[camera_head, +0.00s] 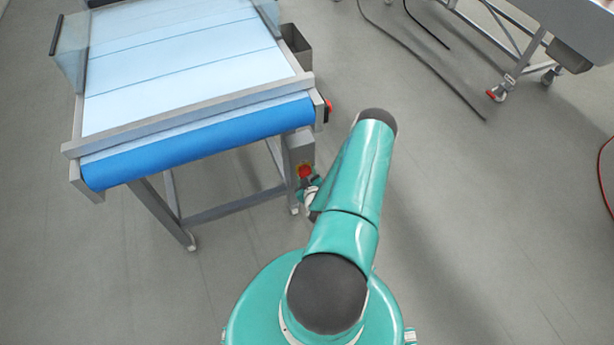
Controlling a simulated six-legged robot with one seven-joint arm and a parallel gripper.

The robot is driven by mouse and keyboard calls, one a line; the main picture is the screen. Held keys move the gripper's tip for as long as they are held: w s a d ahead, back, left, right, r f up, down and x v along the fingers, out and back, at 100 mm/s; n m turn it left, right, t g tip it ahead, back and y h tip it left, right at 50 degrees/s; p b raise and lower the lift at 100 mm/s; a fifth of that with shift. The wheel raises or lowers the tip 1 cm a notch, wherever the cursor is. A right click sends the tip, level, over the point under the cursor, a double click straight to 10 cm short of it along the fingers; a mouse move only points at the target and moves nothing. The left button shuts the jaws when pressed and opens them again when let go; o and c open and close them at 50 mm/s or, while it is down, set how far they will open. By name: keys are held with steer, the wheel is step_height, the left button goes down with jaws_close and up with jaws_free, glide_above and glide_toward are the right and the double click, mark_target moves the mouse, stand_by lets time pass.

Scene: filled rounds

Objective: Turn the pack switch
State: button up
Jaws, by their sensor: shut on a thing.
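A red rotary switch (305,171) with a little yellow around it sits on a grey box (301,147) at the right leg of the conveyor table. My gripper (307,183) is at the red switch, just below it in the picture, and is shut on it. My teal arm covers most of the wrist, and the fingertips are small and partly hidden. The angle of the switch is too small to read.
The conveyor (180,62) with a blue front roller (200,142) stands at the left. A second red knob (328,108) is at its front right corner. Cables (430,75) lie on the floor near a wheeled frame (510,75) at upper right. The floor at right is largely clear.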

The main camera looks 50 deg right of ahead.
steer(key=shift+d+r+m+t+y, duration=0.15)
steer(key=shift+m+t+y, duration=0.45)
steer(key=shift+m+y, duration=0.95)
steer(key=shift+m+h, duration=0.25)
steer(key=shift+m, duration=0.2)
steer(key=o, duration=1)
steer(key=shift+s, duration=0.1)
steer(key=v, duration=1.3)
steer(key=shift+s+r, duration=0.1)
steer(key=shift+s, duration=0.2)
steer(key=shift+a, duration=0.2)
